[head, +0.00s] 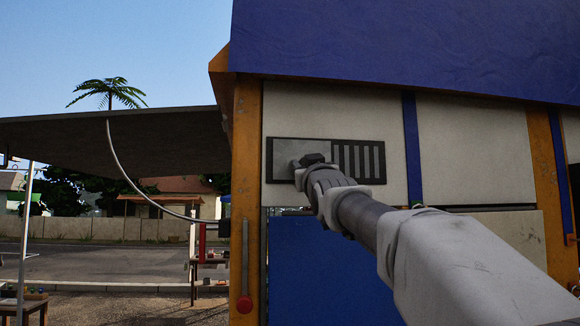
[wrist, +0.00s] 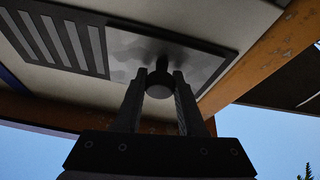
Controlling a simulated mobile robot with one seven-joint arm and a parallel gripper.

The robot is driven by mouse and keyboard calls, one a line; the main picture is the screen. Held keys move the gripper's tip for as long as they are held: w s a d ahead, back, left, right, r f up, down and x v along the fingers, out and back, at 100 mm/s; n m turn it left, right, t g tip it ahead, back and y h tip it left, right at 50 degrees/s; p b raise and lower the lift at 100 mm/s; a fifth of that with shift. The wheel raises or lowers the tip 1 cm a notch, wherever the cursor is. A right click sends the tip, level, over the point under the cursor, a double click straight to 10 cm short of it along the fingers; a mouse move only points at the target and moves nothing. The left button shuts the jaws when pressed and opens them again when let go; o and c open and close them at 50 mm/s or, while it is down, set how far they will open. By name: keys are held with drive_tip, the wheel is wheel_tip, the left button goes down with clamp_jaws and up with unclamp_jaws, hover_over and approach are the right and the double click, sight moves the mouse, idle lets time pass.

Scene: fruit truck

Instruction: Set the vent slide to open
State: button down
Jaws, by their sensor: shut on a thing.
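The vent (head: 359,142) is a dark rectangular frame on the truck's pale upper wall panel. In the head view, a plain grey slide plate (head: 284,152) covers its left part, and several upright slots (head: 358,159) are uncovered on its right. The wrist view shows it turned, with the slots (wrist: 62,42) at left and the plate (wrist: 120,45) at right. My gripper (head: 311,161) is at the plate. In the wrist view, its fingers stand either side of a dark round knob (wrist: 160,88) on the plate and are shut on it. My gripper hides the knob in the head view.
An orange post (head: 245,200) with a red-knobbed lever (head: 244,303) stands left of the vent. A blue awning (head: 400,45) overhangs above, and a blue panel (head: 325,270) is below. Open yard lies at left.

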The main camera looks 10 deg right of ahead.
drive_tip(key=shift+a+r, duration=0.15)
drive_tip(key=c, duration=0.5)
unclamp_jaws()
drive_tip(key=shift+a, duration=0.2)
drive_tip(key=shift+d, duration=0.15)
drive_tip(key=b+v, duration=0.6)
drive_tip(key=v, duration=1.1)
drive_tip(key=shift+s+f, duration=0.2)
